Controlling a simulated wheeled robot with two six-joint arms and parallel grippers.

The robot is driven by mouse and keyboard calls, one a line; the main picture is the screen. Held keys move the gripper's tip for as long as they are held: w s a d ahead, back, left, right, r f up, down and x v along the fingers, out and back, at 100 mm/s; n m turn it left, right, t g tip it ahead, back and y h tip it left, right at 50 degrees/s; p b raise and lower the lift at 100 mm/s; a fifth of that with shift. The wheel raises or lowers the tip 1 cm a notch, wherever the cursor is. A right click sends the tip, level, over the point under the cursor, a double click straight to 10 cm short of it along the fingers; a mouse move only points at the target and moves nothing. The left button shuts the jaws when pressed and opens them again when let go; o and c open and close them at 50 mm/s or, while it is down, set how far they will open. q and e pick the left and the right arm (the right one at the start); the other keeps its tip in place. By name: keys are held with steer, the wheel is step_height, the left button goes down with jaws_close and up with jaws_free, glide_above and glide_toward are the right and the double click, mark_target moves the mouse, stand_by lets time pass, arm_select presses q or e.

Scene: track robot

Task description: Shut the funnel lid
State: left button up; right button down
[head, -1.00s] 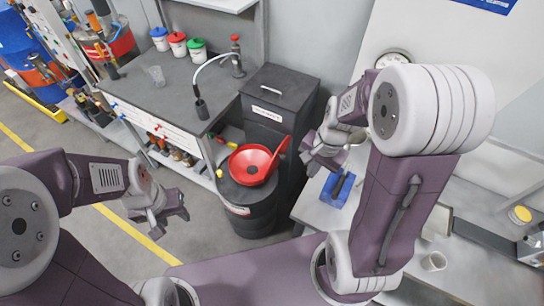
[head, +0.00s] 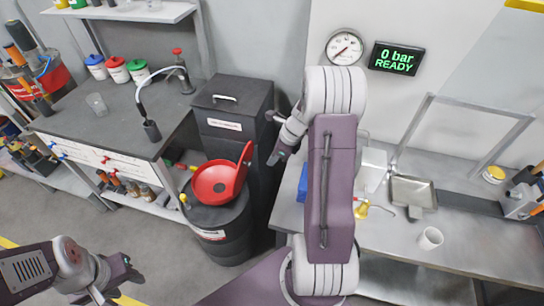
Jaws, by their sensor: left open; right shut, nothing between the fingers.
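The red funnel (head: 214,184) sits on top of a black drum (head: 222,240) in the middle of the head view. Its red lid (head: 243,166) stands open, tilted up steeply at the funnel's right side. My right gripper (head: 277,156) is shut and empty, a little to the right of the lid and apart from it in the picture. My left gripper (head: 122,275) is open and empty at the lower left, well away from the funnel.
A dark cabinet (head: 232,122) stands behind the drum. The workbench (head: 80,125) on the left holds tubs and a hose. The steel table (head: 450,235) on the right holds a cup (head: 429,238) and a dustpan (head: 412,192). Floor is clear left of the drum.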

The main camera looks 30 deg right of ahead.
steer(key=w+a+f, duration=0.4)
steer(key=shift+w, duration=0.25)
steer(key=shift+d+p, duration=0.1)
steer(key=shift+p, duration=0.2)
